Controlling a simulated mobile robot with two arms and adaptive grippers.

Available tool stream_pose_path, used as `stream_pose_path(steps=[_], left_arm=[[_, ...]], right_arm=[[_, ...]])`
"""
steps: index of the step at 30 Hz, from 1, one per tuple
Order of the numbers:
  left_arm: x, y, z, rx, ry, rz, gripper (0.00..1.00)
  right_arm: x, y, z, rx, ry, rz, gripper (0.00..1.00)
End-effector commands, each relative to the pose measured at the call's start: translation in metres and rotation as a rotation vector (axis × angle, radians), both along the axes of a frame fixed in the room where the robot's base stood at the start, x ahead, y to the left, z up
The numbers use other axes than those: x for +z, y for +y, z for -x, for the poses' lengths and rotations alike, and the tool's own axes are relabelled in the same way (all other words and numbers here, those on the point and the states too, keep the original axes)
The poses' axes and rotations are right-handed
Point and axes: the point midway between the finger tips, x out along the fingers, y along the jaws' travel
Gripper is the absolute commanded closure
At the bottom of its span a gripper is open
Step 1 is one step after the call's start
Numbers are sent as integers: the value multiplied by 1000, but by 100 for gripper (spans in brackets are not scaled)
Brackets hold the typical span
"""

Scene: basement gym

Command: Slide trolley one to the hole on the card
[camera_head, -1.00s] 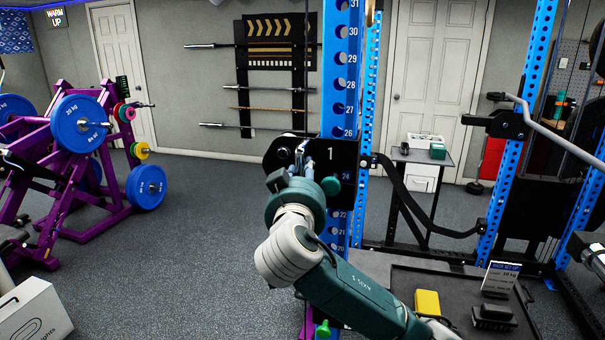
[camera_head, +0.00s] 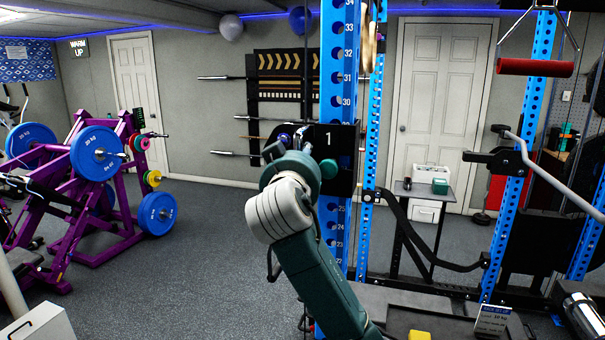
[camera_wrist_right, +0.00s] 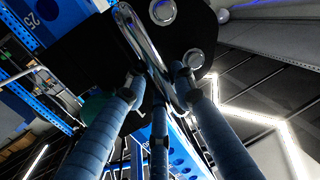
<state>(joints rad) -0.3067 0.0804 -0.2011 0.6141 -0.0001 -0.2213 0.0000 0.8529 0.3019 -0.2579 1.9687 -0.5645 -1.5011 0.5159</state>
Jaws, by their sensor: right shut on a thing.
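Trolley one is a black plate marked "1" (camera_head: 342,140) on the blue numbered upright (camera_head: 333,60). Number 30 shows just above the plate and 25 just below it; the numbers between are covered. A dark green knob (camera_head: 328,168) sits on the plate's front. My right gripper (camera_head: 300,140) is at the plate's left part. In the right wrist view its fingers (camera_wrist_right: 160,80) close around the trolley's chrome handle (camera_wrist_right: 138,35). The card (camera_head: 492,318) stands at the lower right; its small print is not readable here. My left gripper is out of view.
A second blue upright (camera_head: 515,160) carries a bar holder to the right. A black strap (camera_head: 430,235) runs between the uprights. A small table (camera_head: 420,190) stands behind. A purple weight machine (camera_head: 90,210) is at left, with free floor between.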

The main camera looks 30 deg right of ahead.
Motion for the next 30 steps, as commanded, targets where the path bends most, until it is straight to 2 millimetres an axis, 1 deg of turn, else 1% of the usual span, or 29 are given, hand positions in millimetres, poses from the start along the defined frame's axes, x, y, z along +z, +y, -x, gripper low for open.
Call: stream_pose_path(steps=[1,3,6,10,19,20,22,23,30], left_arm=[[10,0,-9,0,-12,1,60],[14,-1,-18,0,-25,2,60],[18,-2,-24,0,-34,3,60],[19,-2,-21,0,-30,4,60],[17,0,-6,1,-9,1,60],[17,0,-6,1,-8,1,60],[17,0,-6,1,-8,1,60],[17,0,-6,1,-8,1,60],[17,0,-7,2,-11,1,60]], right_arm=[[17,1,0,3,-11,2,100],[25,1,0,2,-9,5,100],[32,1,0,2,-10,4,100],[35,1,0,2,-8,5,100],[34,1,0,2,-7,6,100],[34,1,0,2,-6,5,73],[34,1,0,2,-6,5,59],[34,1,0,2,-5,4,57],[33,1,0,2,-3,2,57]])
